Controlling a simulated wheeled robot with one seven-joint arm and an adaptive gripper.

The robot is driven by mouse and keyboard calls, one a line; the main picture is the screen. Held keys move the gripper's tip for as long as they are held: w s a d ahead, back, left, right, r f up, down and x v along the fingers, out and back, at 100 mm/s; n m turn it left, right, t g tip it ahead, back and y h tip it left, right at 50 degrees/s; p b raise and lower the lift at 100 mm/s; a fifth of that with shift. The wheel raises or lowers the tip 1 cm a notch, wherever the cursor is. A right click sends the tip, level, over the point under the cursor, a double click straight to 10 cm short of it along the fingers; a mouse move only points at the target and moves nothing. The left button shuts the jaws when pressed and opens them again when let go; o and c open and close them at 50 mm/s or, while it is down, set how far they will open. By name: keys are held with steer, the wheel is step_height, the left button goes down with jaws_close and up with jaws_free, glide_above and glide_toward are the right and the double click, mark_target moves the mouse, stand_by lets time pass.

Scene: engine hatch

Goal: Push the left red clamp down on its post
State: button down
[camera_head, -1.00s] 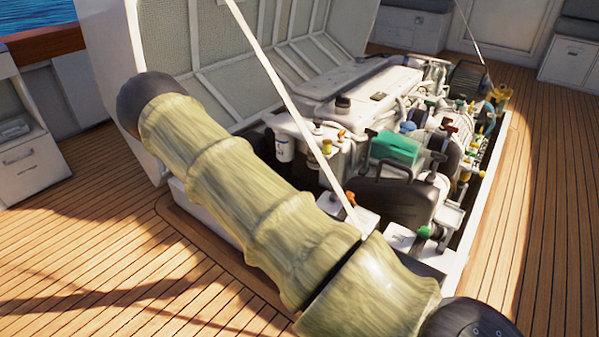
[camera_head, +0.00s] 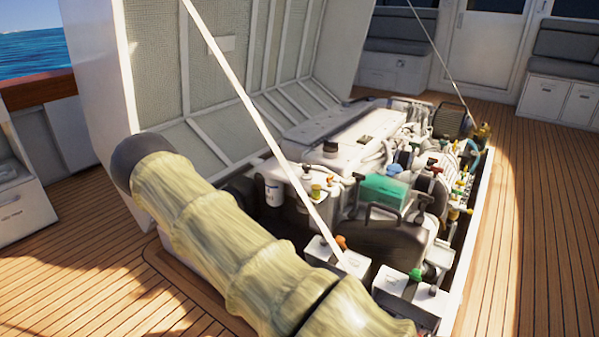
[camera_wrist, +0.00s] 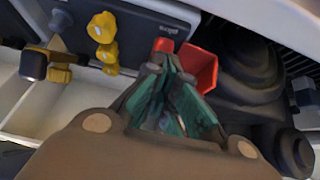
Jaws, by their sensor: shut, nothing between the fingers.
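In the wrist view a red piece (camera_wrist: 202,66), which looks like the red clamp, lies just beyond and to the right of the fingertips. A smaller red part (camera_wrist: 163,45) shows to the left of it, just above the tips; I cannot tell whether both belong to one clamp. My gripper (camera_wrist: 170,72) is shut and empty, with its green pads close together. The fingers overlap the lower edge of the red, and I cannot tell whether they touch it. The post is not clearly visible. In the head view my sleeved arm shows, but my gripper and the left clamp cannot be made out.
Yellow knobs (camera_wrist: 103,40) and a brass-yellow fitting (camera_wrist: 55,65) are left of the gripper in the wrist view. A dark ribbed part (camera_wrist: 250,75) is close on the right. In the head view a thin white strut (camera_head: 262,120) crosses before the engine and raised hatch (camera_head: 165,70).

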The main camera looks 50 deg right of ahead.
steer(key=a+f+p+v, duration=0.1)
steer(key=p+v, duration=0.5)
steer(key=v, duration=0.4)
steer(key=shift+a, duration=0.2)
steer(key=shift+s+f, duration=0.15)
steer(key=shift+s, duration=0.05)
stand_by(0.5)
steer(key=s+a+f+n+y, duration=0.2)
steer(key=s+a+n+y, duration=0.2)
steer(key=s+a+n, duration=0.75)
steer(key=s+a+f+n+y, duration=0.25)
steer(key=s+a+n, duration=0.45)
steer(key=a, duration=1)
step_height(320, 180, up, 29)
steer(key=s+m+p, duration=0.1)
steer(key=s+p, duration=0.1)
steer(key=p, duration=2.7)
steer(key=shift+s+a, duration=0.3)
steer(key=shift+a, duration=0.1)
steer(key=shift+m+y, duration=0.25)
steer(key=shift+m, duration=0.1)
